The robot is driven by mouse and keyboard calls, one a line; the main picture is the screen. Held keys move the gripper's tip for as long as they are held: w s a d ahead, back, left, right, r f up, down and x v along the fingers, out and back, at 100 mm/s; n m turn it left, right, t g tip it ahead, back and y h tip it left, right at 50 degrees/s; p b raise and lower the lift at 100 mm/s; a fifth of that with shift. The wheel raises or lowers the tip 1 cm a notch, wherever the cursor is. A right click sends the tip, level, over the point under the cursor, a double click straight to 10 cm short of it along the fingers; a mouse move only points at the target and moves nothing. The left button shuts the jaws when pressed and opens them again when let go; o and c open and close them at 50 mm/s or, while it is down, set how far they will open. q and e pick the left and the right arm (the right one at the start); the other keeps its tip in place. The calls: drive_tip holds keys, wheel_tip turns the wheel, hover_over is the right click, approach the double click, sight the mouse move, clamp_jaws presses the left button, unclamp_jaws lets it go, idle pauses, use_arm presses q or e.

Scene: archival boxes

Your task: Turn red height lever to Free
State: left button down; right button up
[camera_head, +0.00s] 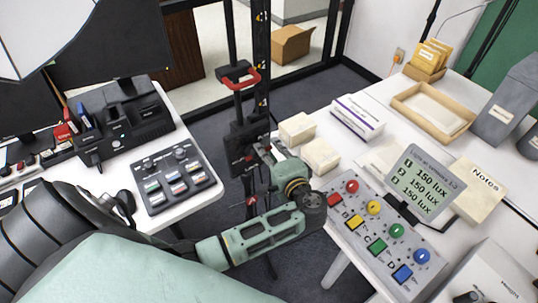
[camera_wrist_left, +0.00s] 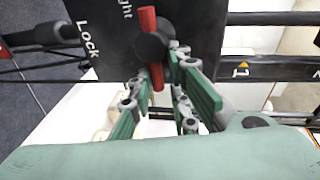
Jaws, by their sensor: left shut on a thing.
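The red height lever (camera_wrist_left: 148,20) sits on a round dark knob on a black panel (camera_wrist_left: 110,28) in the left wrist view. The panel carries the words "Lock" and "...ight"; no "Free" label is visible. The lever stands nearly upright in that picture, its lower end between the green finger pads. My left gripper (camera_wrist_left: 162,78) is shut on this lower end. In the head view my left gripper (camera_head: 262,150) is at the black column carriage (camera_head: 238,140), and the lever there is hidden or too small to make out. My right gripper is not in view.
A red-handled bracket (camera_head: 240,78) sits higher on the column. A left table holds a black button panel (camera_head: 175,178). A right table holds a grey panel with coloured buttons (camera_head: 385,235), small boxes and a wooden tray (camera_head: 434,110). My left arm spans the gap between the tables.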

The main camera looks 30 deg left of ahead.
use_arm(q)
drive_tip(key=shift+s+d+f, duration=0.15)
drive_tip(key=shift+s+f, duration=0.05)
drive_tip(key=shift+f, duration=0.3)
drive_tip(key=c, duration=1.8)
unclamp_jaws()
drive_tip(key=shift+r, duration=0.15)
drive_tip(key=shift+w+r, duration=0.1)
drive_tip(key=v, duration=1.2)
